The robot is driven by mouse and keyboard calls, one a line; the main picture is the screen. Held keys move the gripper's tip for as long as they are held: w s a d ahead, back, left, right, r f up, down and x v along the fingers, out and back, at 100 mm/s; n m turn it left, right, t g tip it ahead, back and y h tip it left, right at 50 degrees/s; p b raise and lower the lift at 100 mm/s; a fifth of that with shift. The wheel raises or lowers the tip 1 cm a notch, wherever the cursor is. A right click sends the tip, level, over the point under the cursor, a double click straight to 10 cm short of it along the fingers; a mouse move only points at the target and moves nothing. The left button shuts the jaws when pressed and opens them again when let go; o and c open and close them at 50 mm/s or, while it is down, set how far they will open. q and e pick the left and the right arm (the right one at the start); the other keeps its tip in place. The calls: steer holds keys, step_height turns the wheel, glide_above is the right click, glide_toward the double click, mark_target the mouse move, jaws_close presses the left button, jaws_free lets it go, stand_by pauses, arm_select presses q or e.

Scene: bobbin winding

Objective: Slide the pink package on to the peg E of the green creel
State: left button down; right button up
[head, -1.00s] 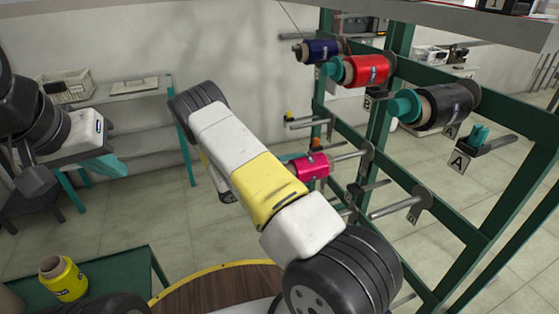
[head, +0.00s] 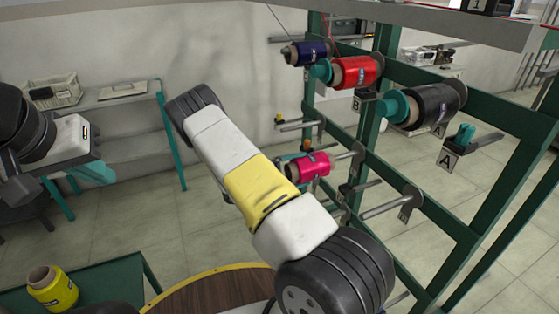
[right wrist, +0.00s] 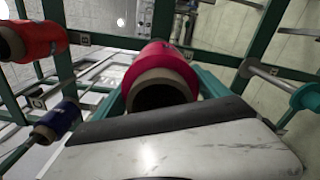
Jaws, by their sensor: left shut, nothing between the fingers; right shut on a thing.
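The pink package (head: 311,164) is in front of a lower peg (head: 343,156) of the green creel (head: 452,230), lined up with it in the head view. I cannot tell how far the peg is inside its core, and I cannot read this peg's letter. In the right wrist view the pink package (right wrist: 143,62) sits between the teal fingers of my right gripper (right wrist: 160,90), its brown core end facing the camera. My right arm hides that gripper in the head view. My left gripper (head: 92,173) is shut and empty at far left.
Navy (head: 305,53), red (head: 356,71) and black (head: 436,105) packages sit on the upper pegs. A bare peg (head: 390,206) is right of the pink package. A yellow package (head: 52,289) stands on the green table (head: 115,280) at lower left.

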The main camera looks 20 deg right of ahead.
steer(key=shift+w+d, duration=0.1)
steer(key=shift+d, duration=1)
steer(key=shift+w+d, duration=0.15)
steer(key=shift+d, duration=1.35)
steer(key=shift+w+d, duration=0.1)
steer(key=shift+d, duration=1.4)
steer(key=shift+w+d, duration=0.1)
steer(key=shift+d, duration=1.65)
steer(key=shift+f, duration=0.45)
steer(key=o, duration=1.6)
steer(key=shift+c, duration=0.2)
steer(key=shift+a, duration=0.15)
